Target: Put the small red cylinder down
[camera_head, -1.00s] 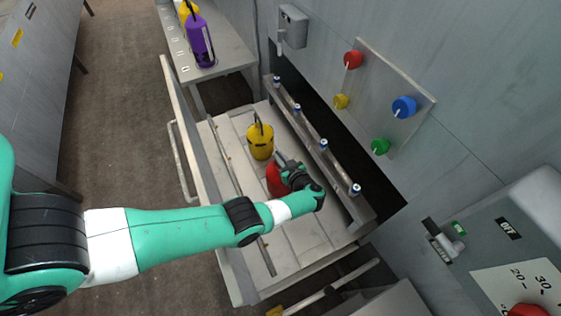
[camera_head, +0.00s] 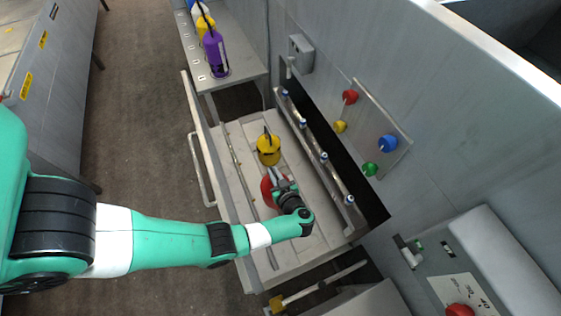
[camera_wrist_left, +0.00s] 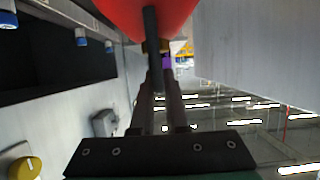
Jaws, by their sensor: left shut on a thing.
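The small red cylinder (camera_head: 267,191) is in the drawer-like conveyor bed (camera_head: 312,242), just nearer to me than a yellow cylinder. My left gripper (camera_head: 277,178) is shut at its top and partly covers it. In the left wrist view the red cylinder (camera_wrist_left: 150,14) fills the top edge, and its dark handle (camera_wrist_left: 151,45) runs down between the fingers of my left gripper (camera_wrist_left: 158,84). I cannot tell whether its base touches the bed. My right gripper is not in view.
The yellow cylinder (camera_head: 268,155) stands close behind the red one. A rail (camera_head: 320,158) with blue-capped posts runs along the bed's right side. A side table (camera_head: 240,72) holds a purple cylinder (camera_head: 216,58) and others. The wall panel (camera_head: 376,125) carries coloured knobs. The bed's near part is clear.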

